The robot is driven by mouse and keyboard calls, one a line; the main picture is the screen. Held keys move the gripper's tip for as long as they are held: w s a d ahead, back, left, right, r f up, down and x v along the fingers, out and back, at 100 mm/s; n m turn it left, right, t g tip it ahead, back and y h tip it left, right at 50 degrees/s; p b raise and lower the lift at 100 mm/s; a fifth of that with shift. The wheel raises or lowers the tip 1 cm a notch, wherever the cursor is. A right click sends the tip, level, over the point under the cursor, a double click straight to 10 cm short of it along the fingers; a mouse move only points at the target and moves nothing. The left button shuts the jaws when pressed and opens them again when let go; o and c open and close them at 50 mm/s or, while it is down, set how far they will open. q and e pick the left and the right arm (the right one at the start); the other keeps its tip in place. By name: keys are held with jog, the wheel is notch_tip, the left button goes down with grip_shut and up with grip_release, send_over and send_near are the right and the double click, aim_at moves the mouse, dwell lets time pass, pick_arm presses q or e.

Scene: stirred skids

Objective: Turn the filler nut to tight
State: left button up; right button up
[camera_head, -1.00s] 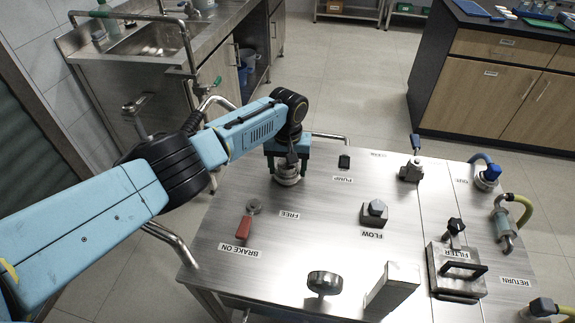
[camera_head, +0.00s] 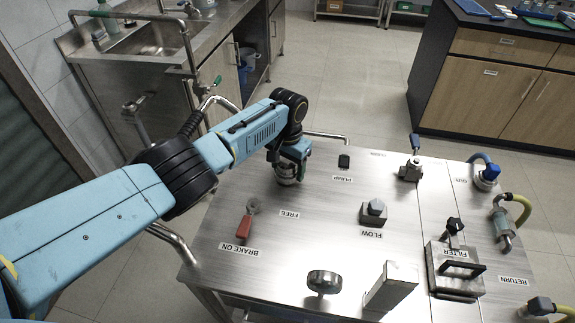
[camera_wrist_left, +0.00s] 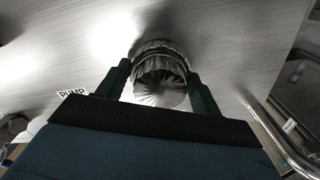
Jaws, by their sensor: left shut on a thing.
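The filler nut (camera_head: 286,180) is a round metal cap with a ribbed side, near the far left corner of the steel skid top (camera_head: 300,240). My left gripper (camera_head: 288,165) comes down on it from above. In the left wrist view, the two green fingers of my left gripper (camera_wrist_left: 162,88) stand on either side of the nut (camera_wrist_left: 160,85) and are shut on it. The gripper hides part of the nut in the head view. My right gripper is not in view.
A red-handled brake lever (camera_head: 244,225), a grey flow knob (camera_head: 374,212), a black pump switch (camera_head: 344,161) and a round knob (camera_head: 324,282) stand on the skid. The filter housing (camera_head: 455,272) is at right. A bent rail (camera_head: 328,136) runs along the far edge.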

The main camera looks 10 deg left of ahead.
pick_arm(q)
jog(key=shift+m, duration=7)
jog(key=o, duration=1)
jog(key=shift+r, duration=0.1)
